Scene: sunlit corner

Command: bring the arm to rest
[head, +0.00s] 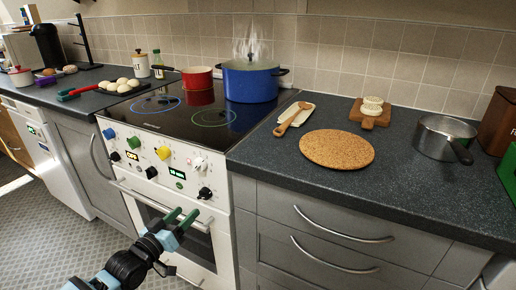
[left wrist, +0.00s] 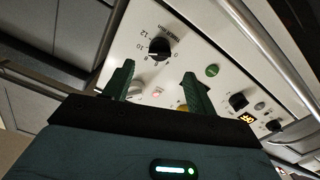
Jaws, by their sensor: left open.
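My left arm (head: 128,264) comes in from the bottom left in the head view. My left gripper (head: 187,213) is open and empty, its two green fingers apart in front of the white stove (head: 212,245). In the left wrist view the gripper (left wrist: 159,70) has both fingers pointing at the stove's control panel (left wrist: 215,50). A black dial (left wrist: 159,48) shows just beyond the gap between the fingers. No contact with the panel can be made out. My right gripper is not in view.
A steaming blue pot (head: 250,82) and a red pot (head: 197,78) stand on the black hob (head: 165,118). A cork mat (head: 337,149) and a steel saucepan (head: 443,138) are on the right counter (head: 400,185). The oven handle (head: 160,206) juts out near the gripper. The floor (head: 60,235) at left is clear.

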